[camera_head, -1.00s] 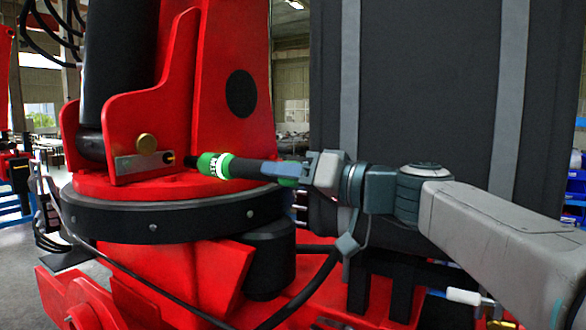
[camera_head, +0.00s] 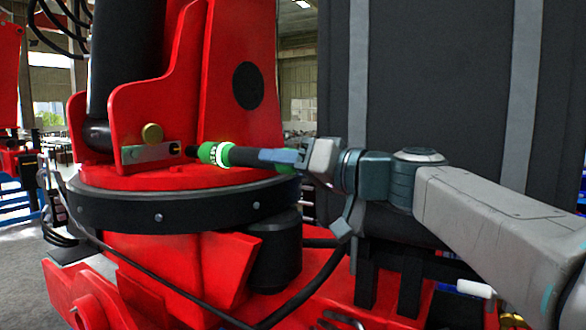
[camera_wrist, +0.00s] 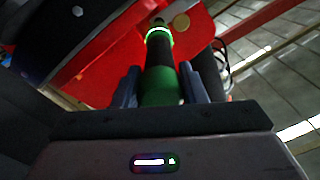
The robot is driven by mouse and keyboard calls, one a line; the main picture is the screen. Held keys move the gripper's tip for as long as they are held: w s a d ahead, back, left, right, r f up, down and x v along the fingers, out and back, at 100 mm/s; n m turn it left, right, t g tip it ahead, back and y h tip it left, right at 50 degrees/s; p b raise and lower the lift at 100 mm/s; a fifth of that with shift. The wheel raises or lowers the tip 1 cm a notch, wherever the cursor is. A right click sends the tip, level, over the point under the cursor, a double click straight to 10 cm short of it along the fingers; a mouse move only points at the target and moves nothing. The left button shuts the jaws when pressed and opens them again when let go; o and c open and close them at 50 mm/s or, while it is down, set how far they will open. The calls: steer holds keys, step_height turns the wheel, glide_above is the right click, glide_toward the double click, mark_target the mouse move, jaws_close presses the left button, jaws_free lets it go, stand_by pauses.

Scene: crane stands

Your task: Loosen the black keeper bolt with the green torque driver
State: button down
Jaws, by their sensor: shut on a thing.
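My gripper (camera_head: 283,157) is shut on the green torque driver (camera_head: 243,156), a black-bodied tool with green bands and a glowing ring near its front. In the wrist view the driver (camera_wrist: 161,60) runs forward between my two fingers (camera_wrist: 160,88). It is held about level, with its thin dark tip pointing left at the right end of a small grey keeper plate (camera_head: 150,153). The black keeper bolt (camera_head: 176,149) is at that end, mostly hidden by the tip, with a small orange-yellow spot there. The tip looks at or against the bolt; I cannot tell whether it is seated.
A brass round pin (camera_head: 152,133) sits just above the plate on the red crane bracket (camera_head: 185,85). A black slewing ring (camera_head: 185,207) lies below. A tall dark column with grey straps (camera_head: 430,90) stands behind my arm. A black cable hangs beneath.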

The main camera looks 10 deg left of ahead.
steer(key=shift+x, duration=1.8)
steer(key=shift+s+r, duration=0.1)
steer(key=shift+r, duration=0.05)
steer(key=shift+b, duration=0.7)
steer(key=shift+x, duration=0.85)
steer(key=shift+a+b, duration=0.1)
steer(key=shift+b, duration=1.55)
stand_by(2.8)
